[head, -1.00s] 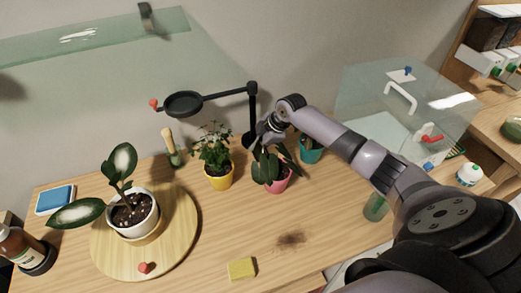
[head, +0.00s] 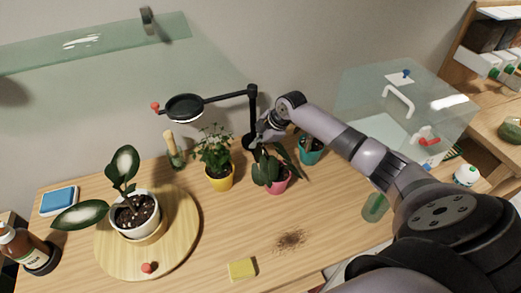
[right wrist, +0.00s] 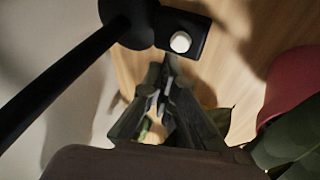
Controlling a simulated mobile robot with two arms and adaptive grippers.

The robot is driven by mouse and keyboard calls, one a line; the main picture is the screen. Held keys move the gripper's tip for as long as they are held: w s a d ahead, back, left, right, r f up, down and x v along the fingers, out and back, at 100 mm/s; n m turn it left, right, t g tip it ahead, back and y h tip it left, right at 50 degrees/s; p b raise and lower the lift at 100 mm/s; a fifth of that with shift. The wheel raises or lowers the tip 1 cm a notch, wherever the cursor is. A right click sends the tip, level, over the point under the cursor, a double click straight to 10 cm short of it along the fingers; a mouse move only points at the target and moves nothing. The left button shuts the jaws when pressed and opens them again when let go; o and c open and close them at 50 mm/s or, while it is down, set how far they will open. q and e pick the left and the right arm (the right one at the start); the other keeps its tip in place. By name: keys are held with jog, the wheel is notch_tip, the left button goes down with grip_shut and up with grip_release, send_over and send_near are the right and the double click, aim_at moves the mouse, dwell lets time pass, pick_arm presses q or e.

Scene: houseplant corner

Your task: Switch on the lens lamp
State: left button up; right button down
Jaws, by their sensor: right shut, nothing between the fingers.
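The black lens lamp (head: 185,107) stands at the back of the table, its round head held out to the left on a jointed arm. A bright white rim shows under the head, so the lamp is lit. In the right wrist view its black base (right wrist: 196,27) bears a round white button (right wrist: 180,42). My right gripper (head: 262,134) is beside the lamp's post and base. In the right wrist view my right gripper (right wrist: 166,72) is shut and empty, its tips just short of the button, with a small gap in the picture. My left gripper is out of view.
A pink pot (head: 277,184), a yellow pot (head: 219,181) and a teal pot (head: 311,153) stand close to my right gripper. A white pot sits on a round wooden board (head: 110,256). A glass case (head: 365,95) stands right. A yellow sponge (head: 242,269) lies in front.

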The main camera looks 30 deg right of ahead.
notch_tip(320, 180, up, 5)
jog(key=p, duration=0.4)
jog(key=shift+r, duration=0.2)
jog(key=c, duration=2.4)
grip_release()
